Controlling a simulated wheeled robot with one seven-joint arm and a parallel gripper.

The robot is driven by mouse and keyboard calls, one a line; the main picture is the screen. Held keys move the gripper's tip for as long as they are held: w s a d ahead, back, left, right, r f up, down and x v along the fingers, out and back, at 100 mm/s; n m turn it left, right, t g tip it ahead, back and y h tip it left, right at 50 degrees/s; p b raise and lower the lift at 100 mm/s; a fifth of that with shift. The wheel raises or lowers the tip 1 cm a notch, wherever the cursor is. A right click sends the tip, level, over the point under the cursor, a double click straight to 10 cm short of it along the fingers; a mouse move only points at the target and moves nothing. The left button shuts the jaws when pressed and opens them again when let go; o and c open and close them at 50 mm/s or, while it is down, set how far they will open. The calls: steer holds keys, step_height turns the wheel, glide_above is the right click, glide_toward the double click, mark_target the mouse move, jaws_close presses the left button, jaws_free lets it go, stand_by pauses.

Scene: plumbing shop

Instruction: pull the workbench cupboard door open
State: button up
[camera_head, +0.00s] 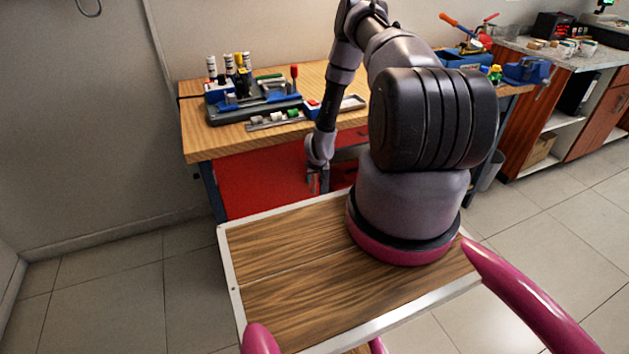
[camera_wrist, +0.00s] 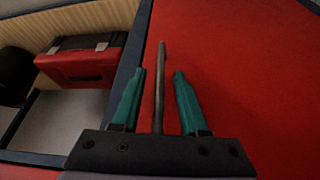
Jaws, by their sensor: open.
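The red cupboard door (camera_head: 257,187) is on the front of the wooden-topped workbench (camera_head: 215,147). It looks flat with the bench front. In the wrist view the red door panel (camera_wrist: 245,65) fills the right side, with a dark edge strip along its left. A thin grey bar handle (camera_wrist: 161,62) stands on the door near that edge. My gripper (camera_wrist: 159,78) is open, with one teal finger on each side of the handle; a gap shows between the handle and each finger. In the head view my gripper (camera_head: 318,182) is small and low at the bench front.
An open bay beside the door holds a red and black toolbox (camera_wrist: 82,62). Tools and a blue-grey organizer (camera_head: 250,106) lie on the bench. A blue vise (camera_head: 528,71) sits at its right end. Tiled floor (camera_head: 110,290) is clear on the left.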

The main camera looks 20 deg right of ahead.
steer(key=shift+f, duration=0.1)
jaws_close()
stand_by(1.4)
